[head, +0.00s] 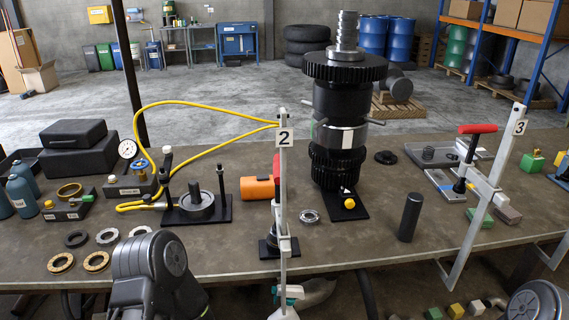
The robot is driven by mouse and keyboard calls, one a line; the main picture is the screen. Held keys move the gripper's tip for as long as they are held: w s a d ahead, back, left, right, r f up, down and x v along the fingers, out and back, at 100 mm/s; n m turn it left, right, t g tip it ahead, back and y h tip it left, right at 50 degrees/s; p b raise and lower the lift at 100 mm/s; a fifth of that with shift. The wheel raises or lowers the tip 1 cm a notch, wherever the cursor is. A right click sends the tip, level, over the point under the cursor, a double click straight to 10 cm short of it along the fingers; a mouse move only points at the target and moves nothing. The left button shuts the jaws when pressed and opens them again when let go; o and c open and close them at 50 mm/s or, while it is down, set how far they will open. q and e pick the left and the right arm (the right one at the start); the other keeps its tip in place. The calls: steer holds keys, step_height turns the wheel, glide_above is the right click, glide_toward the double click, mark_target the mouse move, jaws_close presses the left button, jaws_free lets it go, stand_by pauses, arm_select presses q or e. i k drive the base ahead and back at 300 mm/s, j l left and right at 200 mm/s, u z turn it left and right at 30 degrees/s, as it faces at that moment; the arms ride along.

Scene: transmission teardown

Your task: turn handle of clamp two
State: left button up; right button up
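Clamp two is a tall grey bar (283,200) with a white plate marked 2 (284,137) near its top. It stands upright at the table's front edge, in the middle of the head view. Its red handle (276,165) shows as a narrow strip just left of the bar, seen nearly edge-on and partly hidden. A dark spindle and foot (270,245) sit low behind the bar on the table. My arm links show at the bottom left and bottom right, away from the clamp. Neither gripper's fingers can be made out.
Clamp three (485,190), with a red handle (478,128), leans at the right. Behind clamp two stand the tall gear stack (340,100) and an orange cylinder (258,188). A yellow hose (200,104) loops to the left. A black cylinder (410,217) stands to the right.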

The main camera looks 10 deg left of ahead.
mark_target(276, 165)
steer(key=l+u, duration=0.1)
steer(key=u, duration=1.25)
steer(key=k+l+u, duration=0.1)
steer(key=l+u, duration=0.25)
steer(key=u, duration=0.15)
steer(key=k+l+u, duration=0.1)
steer(key=l+u, duration=0.25)
steer(key=u, duration=0.15)
steer(key=k+l+u, duration=0.2)
steer(key=u, duration=0.3)
steer(key=k+l+u, duration=0.1)
steer(key=k+l, duration=0.25)
steer(key=k+l+u, duration=0.1)
steer(key=k+l, duration=0.2)
steer(key=k, duration=0.15)
